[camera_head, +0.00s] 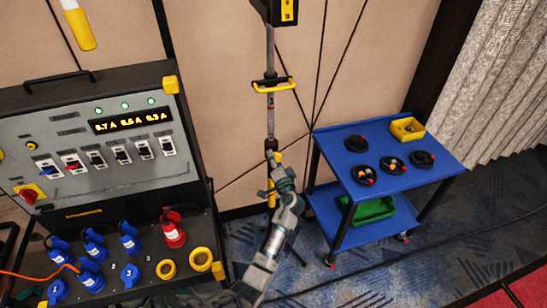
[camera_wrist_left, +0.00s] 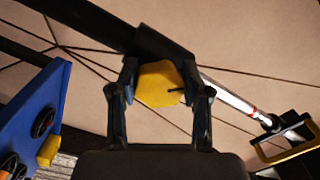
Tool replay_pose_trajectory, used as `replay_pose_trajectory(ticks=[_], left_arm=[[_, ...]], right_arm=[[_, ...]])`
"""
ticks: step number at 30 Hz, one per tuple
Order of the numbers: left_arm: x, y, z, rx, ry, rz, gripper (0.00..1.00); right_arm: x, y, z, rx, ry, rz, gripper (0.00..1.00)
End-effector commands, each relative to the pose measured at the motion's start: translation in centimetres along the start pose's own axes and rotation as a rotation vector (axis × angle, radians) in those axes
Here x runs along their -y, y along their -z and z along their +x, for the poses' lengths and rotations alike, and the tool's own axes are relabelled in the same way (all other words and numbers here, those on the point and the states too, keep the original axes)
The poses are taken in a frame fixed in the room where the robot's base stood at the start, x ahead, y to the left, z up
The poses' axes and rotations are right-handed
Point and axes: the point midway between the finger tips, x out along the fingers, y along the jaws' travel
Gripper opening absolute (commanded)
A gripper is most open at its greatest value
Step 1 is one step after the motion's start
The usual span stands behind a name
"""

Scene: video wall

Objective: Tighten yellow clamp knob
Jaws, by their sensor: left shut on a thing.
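The yellow clamp knob (camera_wrist_left: 160,84) sits between the two fingers of my left gripper (camera_wrist_left: 160,95) in the left wrist view. The fingers are shut on it, one on each side. The knob is on a dark collar of a pole (camera_wrist_left: 222,92), whose silver part runs off to the right. In the head view my left gripper (camera_head: 273,160) is at the upright pole (camera_head: 270,115), below a yellow handle (camera_head: 273,85). My gripper and arm mostly hide the knob there. My right gripper is not in view.
A blue cart (camera_head: 440,160) with coiled cables and a yellow bin (camera_head: 407,128) stands right of the pole. A power distribution box (camera_head: 85,130) with blue and red plugs stands at the left. A wall is close behind the pole.

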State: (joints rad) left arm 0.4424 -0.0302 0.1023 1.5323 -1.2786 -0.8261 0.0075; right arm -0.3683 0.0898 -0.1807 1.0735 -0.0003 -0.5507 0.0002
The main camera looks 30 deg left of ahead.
Motion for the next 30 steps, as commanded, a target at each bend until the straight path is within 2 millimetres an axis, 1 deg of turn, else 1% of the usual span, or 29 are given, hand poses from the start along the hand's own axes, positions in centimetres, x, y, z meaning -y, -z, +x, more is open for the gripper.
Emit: replay_pose_trajectory(ticks=[1,8,15,18,21,30], left_arm=[[-0.4,-0.2,-0.1,0.006,-0.012,0.051,0.13],[-0.4,-0.2,-0.1,0.004,-0.013,0.27,0.13],[-0.3,-0.2,-0.2,0.002,-0.013,0.486,0.13],[-0.3,-0.2,-0.2,0.001,-0.013,0.565,0.13],[-0.3,-0.2,-0.2,0.001,-0.015,0.634,0.13],[-0.5,-0.2,-0.2,0.0,-0.015,0.768,0.13]], right_arm=[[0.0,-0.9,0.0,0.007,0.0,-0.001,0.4],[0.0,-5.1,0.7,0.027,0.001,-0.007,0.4],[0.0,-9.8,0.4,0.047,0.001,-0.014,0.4],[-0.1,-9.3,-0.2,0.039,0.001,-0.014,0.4],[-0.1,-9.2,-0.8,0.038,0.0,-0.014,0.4],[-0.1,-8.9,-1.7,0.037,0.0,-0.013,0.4]])
